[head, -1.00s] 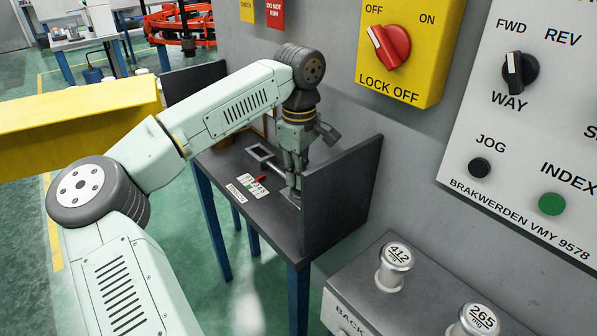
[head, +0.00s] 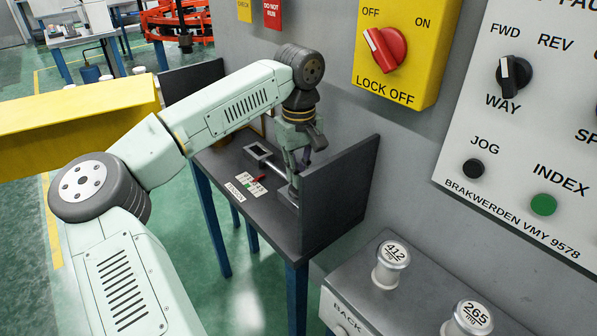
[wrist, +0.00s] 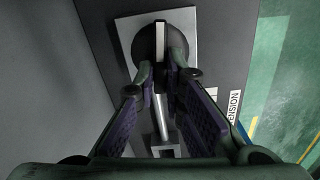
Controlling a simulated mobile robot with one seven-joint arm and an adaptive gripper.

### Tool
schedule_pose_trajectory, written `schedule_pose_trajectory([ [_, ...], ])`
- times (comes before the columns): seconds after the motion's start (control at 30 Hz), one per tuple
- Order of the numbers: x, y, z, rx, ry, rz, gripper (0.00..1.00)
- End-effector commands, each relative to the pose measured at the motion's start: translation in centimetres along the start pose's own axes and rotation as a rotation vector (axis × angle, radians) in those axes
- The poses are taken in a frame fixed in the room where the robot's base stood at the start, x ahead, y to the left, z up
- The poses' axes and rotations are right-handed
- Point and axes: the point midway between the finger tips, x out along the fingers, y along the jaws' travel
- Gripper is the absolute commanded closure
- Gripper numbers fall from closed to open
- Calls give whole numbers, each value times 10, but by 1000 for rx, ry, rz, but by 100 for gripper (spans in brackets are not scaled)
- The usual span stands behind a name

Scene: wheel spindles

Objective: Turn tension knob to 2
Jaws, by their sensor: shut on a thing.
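The black round tension knob (wrist: 147,42), with a white line across it, sits on a pale square plate (wrist: 190,22) at the top of the wrist view. My gripper (wrist: 162,74) has its two fingers on either side of the knob and is shut on it. In the head view my gripper (head: 292,172) points down at the bench and hides most of the knob. A label ending in "NSION" (wrist: 235,108) shows in the wrist view.
A dark upright panel (head: 345,195) stands close on the right of my gripper, with the grey wall behind. A metal rod (wrist: 163,115) runs from the knob. A yellow lock-off switch (head: 398,50) and a control panel (head: 530,130) are on the wall.

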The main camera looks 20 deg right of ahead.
Motion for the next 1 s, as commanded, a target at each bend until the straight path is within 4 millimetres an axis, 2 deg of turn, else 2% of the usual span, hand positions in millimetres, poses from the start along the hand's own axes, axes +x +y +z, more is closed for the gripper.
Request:
schedule_pose_trajectory([
  [0.27,0,0,0,0,1,1,100],
  [0.3,0,0,0,0,1,1,88],
  [0.57,0,0,0,-1,0,1,71],
  [0.87,-1,0,0,-1,0,0,70],
  [1.0,-12,0,0,-2,1,1,70],
])
